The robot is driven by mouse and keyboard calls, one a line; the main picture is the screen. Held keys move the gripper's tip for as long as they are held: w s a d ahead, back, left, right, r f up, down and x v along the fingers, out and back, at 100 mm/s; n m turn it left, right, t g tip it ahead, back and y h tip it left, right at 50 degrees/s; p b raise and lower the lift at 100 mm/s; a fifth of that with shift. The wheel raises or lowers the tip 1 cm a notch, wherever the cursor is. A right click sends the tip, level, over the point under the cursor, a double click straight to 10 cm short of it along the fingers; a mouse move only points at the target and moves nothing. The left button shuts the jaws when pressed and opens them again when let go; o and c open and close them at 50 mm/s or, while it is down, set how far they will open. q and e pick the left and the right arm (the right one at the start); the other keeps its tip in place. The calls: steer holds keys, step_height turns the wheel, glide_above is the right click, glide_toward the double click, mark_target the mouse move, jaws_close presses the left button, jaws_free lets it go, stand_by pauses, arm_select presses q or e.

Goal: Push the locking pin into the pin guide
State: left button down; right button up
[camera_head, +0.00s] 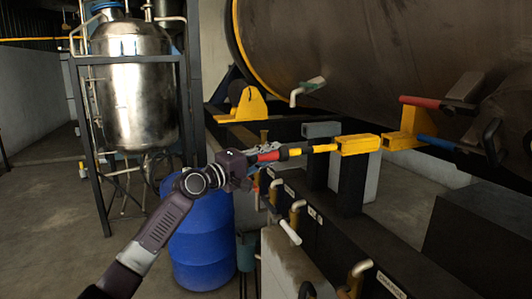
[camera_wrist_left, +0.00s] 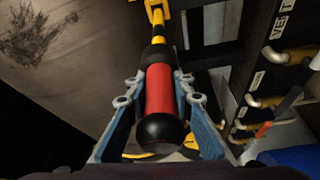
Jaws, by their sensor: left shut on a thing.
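The locking pin (camera_head: 292,152) has a red grip with black ends and a yellow-and-black striped rod. It lies about level, with its rod pointing right. The pin guide (camera_head: 358,144) is a yellow block at the rod's far end, and the rod's tip meets its left end. How deep the tip sits cannot be told. My left gripper (camera_head: 262,156) is shut on the pin's red grip. In the left wrist view the blue fingers of the gripper (camera_wrist_left: 162,85) flank the red grip (camera_wrist_left: 160,92), with the striped rod reaching up to the yellow guide (camera_wrist_left: 153,6). My right gripper is not in view.
A big brown vessel (camera_head: 350,55) fills the back right. Red (camera_head: 420,102) and blue (camera_head: 437,142) handles are right of the guide. A blue barrel (camera_head: 203,240) stands below my left arm. Valve handles (camera_head: 290,232) stick out along the dark beam below the pin.

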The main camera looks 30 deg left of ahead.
mark_target(325, 146)
arm_select(q)
steer(key=shift+w+d+r+p, duration=0.15)
steer(key=shift+w+d+p, duration=0.2)
steer(key=shift+w+d, duration=0.35)
steer(key=shift+w+d+r+p, duration=0.15)
steer(key=shift+w+d+p, duration=0.15)
steer(key=shift+w+d, duration=0.4)
steer(key=shift+w+d+f, duration=0.1)
steer(key=shift+w+d, duration=0.55)
steer(key=shift+w, duration=0.25)
steer(key=shift+w, duration=0.1)
steer(key=shift+w+d, duration=0.95)
steer(key=shift+w, duration=0.05)
steer(key=shift+w+d, duration=1.05)
steer(key=shift+w, duration=0.25)
steer(key=shift+w+d+r+b, duration=0.2)
steer(key=shift+w+d+b, duration=0.15)
steer(key=shift+b, duration=0.25)
steer(key=shift+w+d+f+b, duration=0.15)
steer(key=shift+w+d+b, duration=0.25)
steer(key=shift+w+d, duration=0.4)
steer(key=shift+w+d+b, duration=0.65)
steer(key=shift+w+d, duration=0.1)
steer(key=shift+w, duration=0.1)
